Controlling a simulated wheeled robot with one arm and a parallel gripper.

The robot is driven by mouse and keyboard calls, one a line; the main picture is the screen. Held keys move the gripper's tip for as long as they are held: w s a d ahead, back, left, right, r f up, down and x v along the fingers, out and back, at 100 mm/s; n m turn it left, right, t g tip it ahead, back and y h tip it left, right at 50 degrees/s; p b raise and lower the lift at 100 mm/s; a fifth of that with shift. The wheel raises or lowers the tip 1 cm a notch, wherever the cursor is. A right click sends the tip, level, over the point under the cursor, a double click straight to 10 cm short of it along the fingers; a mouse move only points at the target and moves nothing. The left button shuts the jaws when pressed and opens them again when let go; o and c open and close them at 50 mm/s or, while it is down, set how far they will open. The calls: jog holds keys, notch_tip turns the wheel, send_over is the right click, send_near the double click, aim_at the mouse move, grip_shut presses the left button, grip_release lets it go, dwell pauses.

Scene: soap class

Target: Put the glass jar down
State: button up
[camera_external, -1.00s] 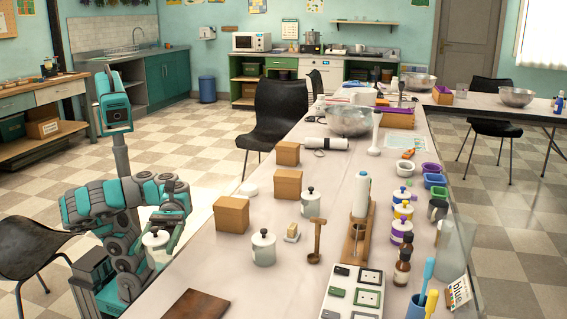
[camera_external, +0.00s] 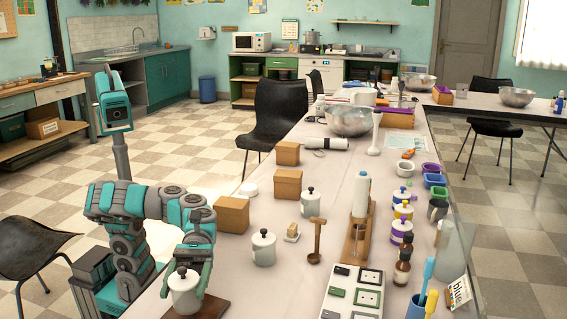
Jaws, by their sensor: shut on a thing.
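The glass jar (camera_external: 184,297) is a pale, whitish jar with a lid and a dark knob. It is upright at the near left of the long table. My gripper (camera_external: 187,279) comes down from above and is shut on it, with fingers on either side of its upper part. The jar is over the dark brown board (camera_external: 214,306) and hides part of it. I cannot tell whether its base touches the board.
A similar lidded jar (camera_external: 263,250) stands to the right, with another (camera_external: 310,203) farther back. Cardboard boxes (camera_external: 232,215) stand behind my gripper.

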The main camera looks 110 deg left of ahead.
aim_at(183, 307)
jog(key=shift+f, duration=1.55)
jog(key=shift+f+b, duration=0.2)
jog(key=shift+b, duration=0.2)
jog(key=o, duration=1.5)
jog(key=shift+r, duration=0.1)
jog(key=shift+r+p, duration=0.15)
jog(key=shift+p, duration=0.15)
jog(key=v, duration=0.3)
jog(key=shift+a, duration=0.1)
jog(key=shift+r+p, duration=0.3)
jog(key=shift+r, duration=3.15)
